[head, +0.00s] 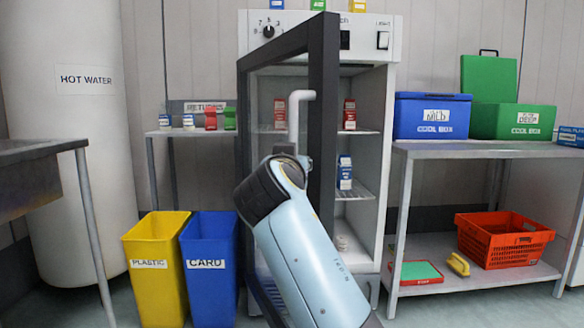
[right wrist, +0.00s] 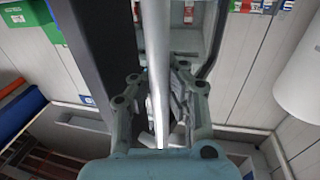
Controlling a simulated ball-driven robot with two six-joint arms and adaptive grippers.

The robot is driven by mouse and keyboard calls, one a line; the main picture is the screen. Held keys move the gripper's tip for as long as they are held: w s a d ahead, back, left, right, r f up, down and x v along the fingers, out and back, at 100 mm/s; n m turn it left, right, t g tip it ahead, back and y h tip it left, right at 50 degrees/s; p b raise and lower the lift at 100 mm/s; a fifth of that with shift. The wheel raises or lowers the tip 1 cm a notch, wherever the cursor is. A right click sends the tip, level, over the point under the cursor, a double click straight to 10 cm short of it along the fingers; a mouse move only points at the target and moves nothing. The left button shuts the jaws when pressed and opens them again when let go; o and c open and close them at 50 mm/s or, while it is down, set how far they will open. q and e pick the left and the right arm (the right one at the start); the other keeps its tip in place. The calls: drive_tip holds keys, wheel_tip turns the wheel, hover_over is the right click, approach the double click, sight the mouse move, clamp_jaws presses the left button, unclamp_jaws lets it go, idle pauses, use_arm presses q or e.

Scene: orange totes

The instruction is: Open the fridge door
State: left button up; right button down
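The fridge (head: 376,140) stands in the middle of the head view. Its dark-framed glass door (head: 322,110) is partly open, swung out toward me with the hinge side at the left. Shelves with cartons show to the right of the door. The pale door handle (head: 293,122) is on the door's outer face, its lower part hidden by my right arm. In the right wrist view the handle (right wrist: 158,60) runs between the fingers of my right gripper (right wrist: 159,85), which looks shut on it. The fingertips are hidden in the head view. My left gripper is not in view.
Yellow (head: 155,265) and blue (head: 208,265) bins stand left of the door, near its swing. A metal table (head: 40,150) is at far left. A bench (head: 480,150) with cool boxes and a red crate (head: 500,240) stands right of the fridge.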

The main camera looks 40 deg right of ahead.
sight(292, 108)
drive_tip(key=shift+a+f, duration=0.35)
drive_tip(key=c, duration=1.6)
unclamp_jaws()
drive_tip(key=shift+s+r, duration=0.3)
drive_tip(key=shift+s, duration=0.2)
drive_tip(key=shift+c, duration=0.2)
drive_tip(key=o, duration=0.4)
drive_tip(key=shift+w, duration=0.1)
drive_tip(key=shift+w+r, duration=0.1)
drive_tip(key=shift+r, duration=0.05)
wheel_tip(292, 108, up, 10)
drive_tip(key=shift+f, duration=0.1)
